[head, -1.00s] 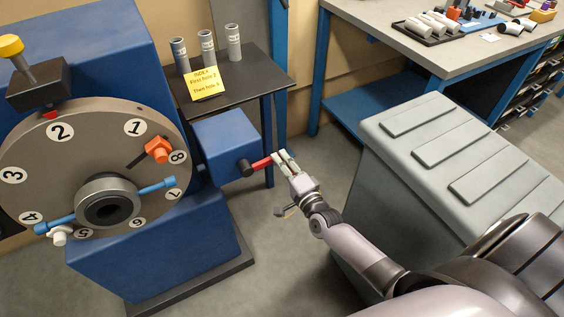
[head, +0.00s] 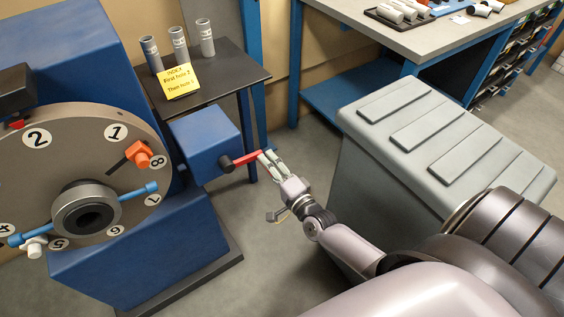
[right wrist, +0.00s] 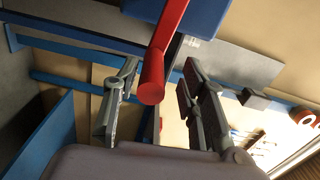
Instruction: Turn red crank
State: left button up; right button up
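The red crank (head: 247,158) sticks out to the right from a black hub on the blue gearbox (head: 206,141) beside the numbered dial. My right gripper (head: 271,163) is at the free end of the crank. In the right wrist view, the red crank (right wrist: 163,50) hangs down between the two spread fingers of the right gripper (right wrist: 158,100). Gaps show between the crank and both fingers, so the gripper looks open around it. My left gripper is not in view.
The numbered dial (head: 95,150) carries an orange knob (head: 138,154) and a blue bar. A small table (head: 225,75) with several grey cylinders and a yellow note (head: 179,81) stands behind the gearbox. A grey ribbed case (head: 430,150) is close on the right, below a workbench (head: 420,40).

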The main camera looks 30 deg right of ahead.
jog(key=s, duration=0.8)
jog(key=shift+s, duration=0.25)
jog(key=shift+d, duration=0.1)
jog(key=shift+c, duration=0.4)
